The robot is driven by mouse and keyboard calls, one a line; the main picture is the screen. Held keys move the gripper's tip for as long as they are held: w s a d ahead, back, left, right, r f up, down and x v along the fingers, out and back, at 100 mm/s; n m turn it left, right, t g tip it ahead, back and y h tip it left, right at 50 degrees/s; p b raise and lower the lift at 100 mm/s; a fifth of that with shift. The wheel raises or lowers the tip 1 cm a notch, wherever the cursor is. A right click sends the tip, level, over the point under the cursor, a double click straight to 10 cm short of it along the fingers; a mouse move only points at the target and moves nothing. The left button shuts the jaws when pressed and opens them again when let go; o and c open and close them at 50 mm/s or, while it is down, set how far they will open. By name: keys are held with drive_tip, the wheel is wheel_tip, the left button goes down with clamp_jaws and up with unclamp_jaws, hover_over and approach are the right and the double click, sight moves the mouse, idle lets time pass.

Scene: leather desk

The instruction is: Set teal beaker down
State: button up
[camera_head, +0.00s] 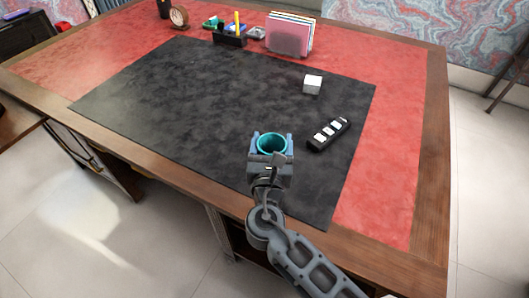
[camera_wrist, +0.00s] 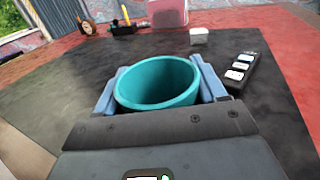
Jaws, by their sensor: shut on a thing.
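The teal beaker (camera_head: 272,145) is held upright between the two fingers of my gripper (camera_head: 270,150), over the near part of the black desk mat (camera_head: 190,90). In the wrist view the beaker (camera_wrist: 158,84) shows its open rim and an empty-looking inside. The bluish fingers of my gripper (camera_wrist: 160,92) press on its left and right sides. The beaker's base is hidden by the gripper, so I cannot tell whether it touches the mat.
A black remote-like object with white buttons (camera_head: 328,134) lies right of the beaker. A white cube (camera_head: 313,84) stands farther back. A file holder (camera_head: 289,36), a pen holder (camera_head: 230,38) and a clock (camera_head: 179,16) stand at the back. The mat's middle and left are clear.

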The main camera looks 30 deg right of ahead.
drive_tip(key=shift+w+a+f, duration=0.45)
drive_tip(key=shift+w+a, duration=0.1)
drive_tip(key=shift+w, duration=0.05)
drive_tip(key=shift+f, duration=2)
drive_tip(key=shift+b, duration=0.3)
drive_tip(key=shift+f, duration=0.2)
drive_tip(key=o, duration=1.2)
drive_tip(key=shift+c, duration=0.2)
